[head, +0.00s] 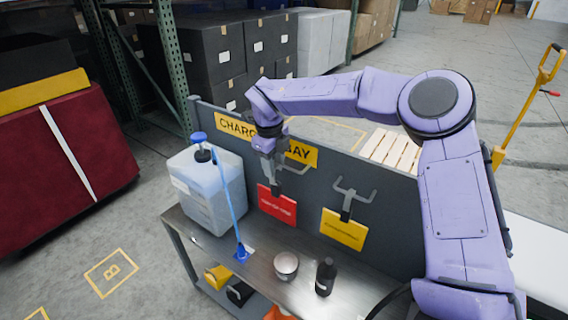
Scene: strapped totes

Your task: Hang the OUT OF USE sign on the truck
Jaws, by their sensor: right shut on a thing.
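My right gripper (273,168) reaches over the grey panel from the right and points down. It is shut at the top of a red sign (277,205), whose lettering is too small to read surely. The sign hangs just below the fingers, in front of the panel at a two-pronged hook (294,167); I cannot tell whether it still touches the hook. A yellow sign (343,229) hangs from a second hook (352,195) to its right. A yellow truck handle (546,75) stands on the floor at the far right. My left gripper is out of view.
The panel has a yellow CHARGING BAY label (303,153). A wooden pallet (392,150) lies behind it. Open floor lies towards the truck.

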